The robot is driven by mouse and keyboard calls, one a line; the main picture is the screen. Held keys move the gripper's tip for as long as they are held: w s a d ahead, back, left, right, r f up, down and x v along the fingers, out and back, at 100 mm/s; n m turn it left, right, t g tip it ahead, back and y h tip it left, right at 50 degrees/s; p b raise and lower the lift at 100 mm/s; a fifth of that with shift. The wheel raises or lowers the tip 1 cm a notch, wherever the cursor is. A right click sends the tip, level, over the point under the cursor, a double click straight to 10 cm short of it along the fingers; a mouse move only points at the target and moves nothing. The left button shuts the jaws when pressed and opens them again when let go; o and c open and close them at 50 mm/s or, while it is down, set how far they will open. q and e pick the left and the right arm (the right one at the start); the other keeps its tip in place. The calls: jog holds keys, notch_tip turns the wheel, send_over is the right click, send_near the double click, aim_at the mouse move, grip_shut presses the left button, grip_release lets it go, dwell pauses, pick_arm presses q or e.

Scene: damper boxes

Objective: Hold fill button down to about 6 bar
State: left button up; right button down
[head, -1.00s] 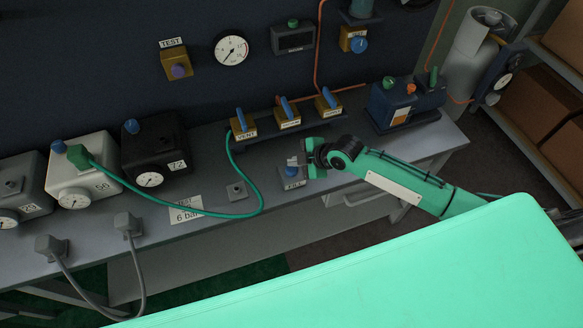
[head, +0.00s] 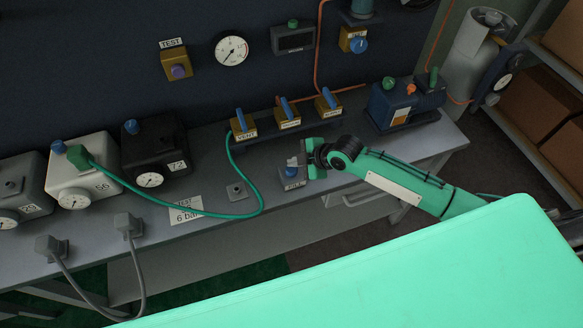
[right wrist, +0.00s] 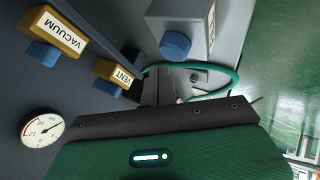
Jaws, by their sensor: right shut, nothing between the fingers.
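The fill button is a blue knob on a small grey box (head: 293,182) near the front of the bench. It also shows in the right wrist view (right wrist: 174,45), its label not readable there. My right gripper (head: 293,162) is shut and empty, its fingertips just above or at the blue knob; I cannot tell whether they touch or press it. The white round test gauge (head: 231,50) hangs on the dark wall, and it shows in the right wrist view (right wrist: 42,129). Its reading is too small to tell. A "6 bar" card (head: 186,210) lies on the bench. My left gripper is not in view.
Yellow valve blocks with blue handles, VENT (head: 243,130) among them, stand behind the fill box. A green hose (head: 225,215) loops across the bench to the white damper box (head: 82,178). A dark blue pump (head: 405,105) stands right of my gripper.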

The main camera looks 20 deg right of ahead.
aim_at(292, 170)
jog(key=shift+f, duration=0.2)
dwell(0.5)
jog(key=shift+f, duration=0.25)
jog(key=shift+f+b, duration=0.6)
dwell(6.5)
